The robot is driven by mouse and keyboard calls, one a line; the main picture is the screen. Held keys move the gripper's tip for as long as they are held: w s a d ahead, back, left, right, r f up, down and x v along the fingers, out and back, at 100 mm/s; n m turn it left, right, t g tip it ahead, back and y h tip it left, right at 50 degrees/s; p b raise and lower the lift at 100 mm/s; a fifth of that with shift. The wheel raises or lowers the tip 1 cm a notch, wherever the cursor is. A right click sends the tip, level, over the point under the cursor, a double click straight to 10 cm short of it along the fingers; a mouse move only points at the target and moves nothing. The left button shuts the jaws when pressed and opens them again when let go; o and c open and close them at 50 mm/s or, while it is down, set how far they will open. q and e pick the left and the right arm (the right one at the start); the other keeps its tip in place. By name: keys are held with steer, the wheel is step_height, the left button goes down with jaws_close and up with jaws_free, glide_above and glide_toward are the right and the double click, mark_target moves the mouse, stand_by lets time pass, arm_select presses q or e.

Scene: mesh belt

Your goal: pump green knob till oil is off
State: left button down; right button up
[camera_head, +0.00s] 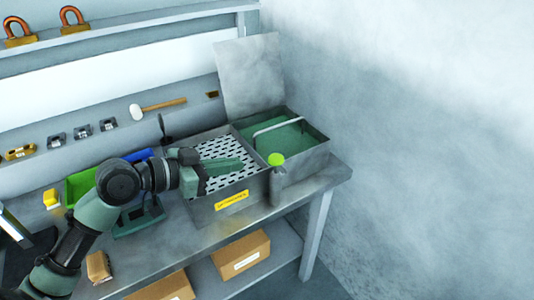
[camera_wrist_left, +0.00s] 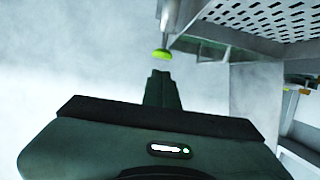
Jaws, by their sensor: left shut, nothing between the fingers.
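The round green knob (camera_head: 276,159) stands at the front corner where the perforated tray and the deeper right bin meet. It also shows in the left wrist view (camera_wrist_left: 161,54), just past my fingertips. My left gripper (camera_head: 240,163) is shut and empty, its fingers over the perforated tray, pointing right toward the knob with a gap between. In the left wrist view the closed fingers (camera_wrist_left: 160,76) sit just below the knob and look apart from it. The right bin (camera_head: 312,161) has a green surface inside and a pale curved tube across it. My right gripper is out of view.
The perforated tray (camera_head: 222,149) has a yellow label on its front. A raised grey panel (camera_head: 249,75) stands behind the bins. A mallet (camera_head: 160,107) and padlocks (camera_head: 74,18) are at the back. Boxes (camera_head: 240,255) lie on the lower shelf. Open space lies right of the bench.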

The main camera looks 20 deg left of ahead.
mark_target(275, 160)
arm_select(q)
steer(key=shift+m+t+h, duration=0.3)
steer(key=shift+h, duration=0.1)
steer(key=r, duration=0.4)
steer(key=shift+w+a+r, duration=0.15)
steer(key=shift+w+a, duration=0.1)
steer(key=shift+w, duration=0.1)
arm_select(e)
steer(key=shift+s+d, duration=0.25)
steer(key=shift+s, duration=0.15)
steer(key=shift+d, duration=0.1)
